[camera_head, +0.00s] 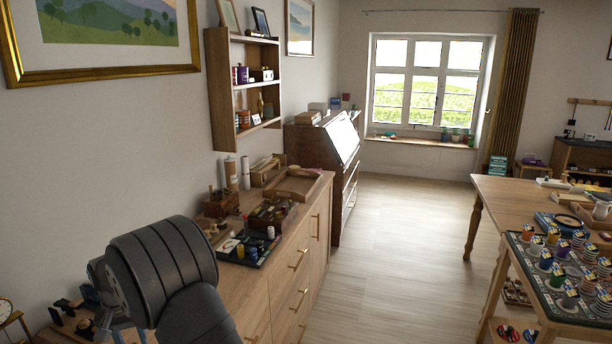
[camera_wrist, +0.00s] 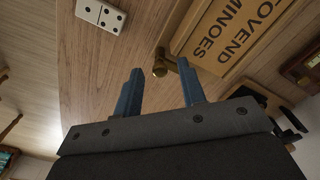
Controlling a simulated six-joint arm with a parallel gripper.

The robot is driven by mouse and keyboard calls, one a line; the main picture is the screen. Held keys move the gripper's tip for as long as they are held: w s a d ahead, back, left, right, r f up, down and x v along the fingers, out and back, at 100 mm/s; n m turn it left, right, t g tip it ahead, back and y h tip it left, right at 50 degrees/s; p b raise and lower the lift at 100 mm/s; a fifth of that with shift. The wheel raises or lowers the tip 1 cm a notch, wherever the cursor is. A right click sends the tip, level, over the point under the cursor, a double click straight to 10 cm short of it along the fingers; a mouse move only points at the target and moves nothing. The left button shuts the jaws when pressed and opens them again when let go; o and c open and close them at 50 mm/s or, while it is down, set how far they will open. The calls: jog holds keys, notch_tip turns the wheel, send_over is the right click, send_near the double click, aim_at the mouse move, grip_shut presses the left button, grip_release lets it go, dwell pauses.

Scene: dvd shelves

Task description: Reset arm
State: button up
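My gripper (camera_wrist: 160,67) shows in the wrist view with its two blue fingers spread apart and nothing held between them. A small brass knob (camera_wrist: 159,68) shows in the gap between the fingertips; I cannot tell whether it touches them. A white domino tile (camera_wrist: 101,15) lies on the wood surface at the upper left of that view. A wooden panel with dark lettering (camera_wrist: 235,35) is at the upper right. In the head view my dark grey arm is bent over the near left end of the sideboard (camera_head: 322,200), and it hides part of its top.
A game tray (camera_head: 246,250) and wooden boxes stand on the sideboard beyond my arm. A wall shelf (camera_head: 219,85) hangs above. A table with a board of several cups (camera_head: 560,270) is at the right. The floor (camera_head: 390,240) between them is clear.

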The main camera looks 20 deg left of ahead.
jog(key=shift+m, duration=1.3)
jog(key=n, duration=0.4)
jog(key=shift+n, duration=0.3)
jog(key=n, duration=0.5)
dwell(0.3)
